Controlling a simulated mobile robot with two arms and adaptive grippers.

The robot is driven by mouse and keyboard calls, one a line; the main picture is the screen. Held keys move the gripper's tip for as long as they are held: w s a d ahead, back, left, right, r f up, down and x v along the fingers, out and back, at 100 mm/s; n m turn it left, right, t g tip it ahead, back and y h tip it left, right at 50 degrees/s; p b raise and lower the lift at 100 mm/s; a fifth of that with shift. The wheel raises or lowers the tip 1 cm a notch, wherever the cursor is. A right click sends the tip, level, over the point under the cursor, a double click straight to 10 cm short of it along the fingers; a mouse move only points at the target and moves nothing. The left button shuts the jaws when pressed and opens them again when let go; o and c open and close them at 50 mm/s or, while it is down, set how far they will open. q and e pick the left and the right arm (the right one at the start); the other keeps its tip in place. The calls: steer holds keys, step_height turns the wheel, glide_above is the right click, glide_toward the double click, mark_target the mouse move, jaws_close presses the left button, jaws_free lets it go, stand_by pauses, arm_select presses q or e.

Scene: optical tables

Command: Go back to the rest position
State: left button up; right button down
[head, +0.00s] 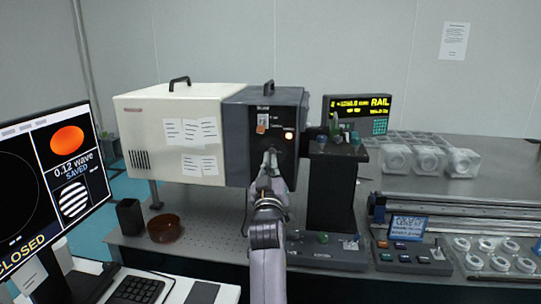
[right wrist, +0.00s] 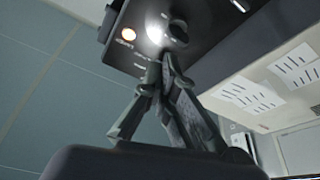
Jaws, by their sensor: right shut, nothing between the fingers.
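My right gripper (head: 270,160) is in the middle of the head view, its arm coming up from the bottom. Its fingers are shut with nothing between them, in front of the dark front panel of the instrument box (head: 236,115). I cannot tell whether the tips touch the panel. The lit button also shows in the head view (head: 289,136). My left gripper is not in view.
A monitor (head: 75,150) stands at the left with a keyboard (head: 137,290) below it. A brown bowl (head: 165,228) and a dark cup (head: 130,217) sit on the table. A black post (head: 333,190) and a rail display (head: 360,110) stand right of my arm.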

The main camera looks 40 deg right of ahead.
steer(key=shift+v, duration=0.85)
